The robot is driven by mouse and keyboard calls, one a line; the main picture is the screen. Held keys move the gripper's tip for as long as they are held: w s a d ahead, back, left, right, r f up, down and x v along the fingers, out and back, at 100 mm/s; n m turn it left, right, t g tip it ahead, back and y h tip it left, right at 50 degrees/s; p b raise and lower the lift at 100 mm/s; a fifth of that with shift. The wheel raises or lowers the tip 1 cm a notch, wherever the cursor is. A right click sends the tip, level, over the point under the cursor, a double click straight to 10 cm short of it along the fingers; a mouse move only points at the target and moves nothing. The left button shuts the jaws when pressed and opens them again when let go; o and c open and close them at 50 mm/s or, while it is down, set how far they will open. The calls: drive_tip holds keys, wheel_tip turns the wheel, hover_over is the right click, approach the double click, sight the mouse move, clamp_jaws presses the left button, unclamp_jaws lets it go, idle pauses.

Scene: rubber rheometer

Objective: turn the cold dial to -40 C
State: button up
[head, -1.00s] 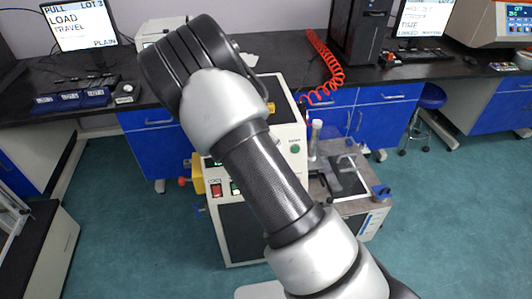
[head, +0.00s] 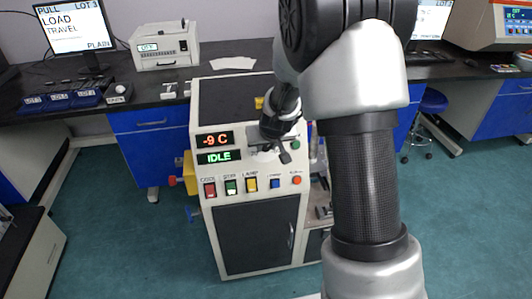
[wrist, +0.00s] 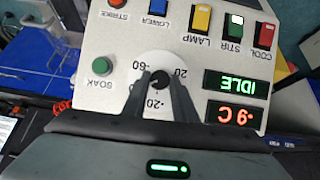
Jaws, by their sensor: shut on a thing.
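The cold dial is a black knob (wrist: 159,75) on a white scale plate (wrist: 152,61) marked 20, -20 and -60, shown upside down in the wrist view. My gripper (wrist: 158,85) has one finger on each side of the knob and is shut on it. The fingers hide part of the scale, so the exact pointer setting is hard to read. In the head view my gripper (head: 279,148) is at the panel's right part and covers most of the dial. The red readout (head: 215,139) shows -9 C. The green readout (head: 218,157) shows IDLE.
Below the dial are a red COOL switch (head: 210,189), green STIR switch (head: 231,187), yellow LAMP switch (head: 250,184), blue LOWER button (head: 275,183) and orange STRIKE button (head: 297,180). A green SOAK button (wrist: 100,65) is beside the dial. My arm hides the area right of the cabinet.

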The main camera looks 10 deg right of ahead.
drive_tip(key=shift+d, duration=0.1)
idle(0.3)
drive_tip(key=o, duration=1)
drive_tip(key=shift+o, duration=0.2)
drive_tip(key=p+v, duration=0.6)
drive_tip(key=v, duration=1.1)
drive_tip(key=shift+r, duration=0.15)
drive_tip(key=shift+d, duration=0.15)
